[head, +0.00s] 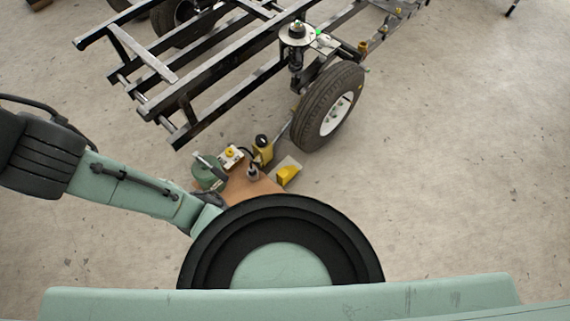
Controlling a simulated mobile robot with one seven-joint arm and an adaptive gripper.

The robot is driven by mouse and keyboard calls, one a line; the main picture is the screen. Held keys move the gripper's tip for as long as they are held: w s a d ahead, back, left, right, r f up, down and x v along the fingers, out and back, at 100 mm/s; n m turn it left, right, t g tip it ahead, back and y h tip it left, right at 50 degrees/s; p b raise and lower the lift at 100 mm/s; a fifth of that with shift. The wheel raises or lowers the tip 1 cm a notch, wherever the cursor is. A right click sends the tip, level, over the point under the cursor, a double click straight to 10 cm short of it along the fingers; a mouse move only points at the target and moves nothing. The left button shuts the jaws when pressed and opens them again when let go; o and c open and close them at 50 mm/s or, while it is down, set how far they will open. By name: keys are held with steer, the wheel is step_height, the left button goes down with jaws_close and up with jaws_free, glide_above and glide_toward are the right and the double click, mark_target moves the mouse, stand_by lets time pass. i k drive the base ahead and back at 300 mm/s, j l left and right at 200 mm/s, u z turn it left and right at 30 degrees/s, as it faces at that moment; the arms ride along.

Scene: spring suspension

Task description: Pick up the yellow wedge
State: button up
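The yellow wedge (288,174) is small and lies low at the right edge of a brown board, with a paler sloping face toward the back. It sits in front of the near wheel and apart from the tire. I cannot tell whether it rests on the board or on the floor. Part of my arm enters from the left and runs behind a large round black and green part of my own body. My gripper does not show clearly in the head view, and nothing is seen touching the wedge.
The brown board (240,188) carries a yellow item (262,149), a green round item (208,172) and a white box with a yellow knob (230,155), close left of the wedge. A black vehicle frame (200,85) and a wheel (327,106) stand behind. Concrete floor at right is clear.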

mark_target(286, 173)
steer(key=i+j+z, duration=0.2)
steer(key=z, duration=0.2)
steer(key=i+j+z, duration=0.1)
steer(key=j+z, duration=0.2)
steer(key=z, duration=0.15)
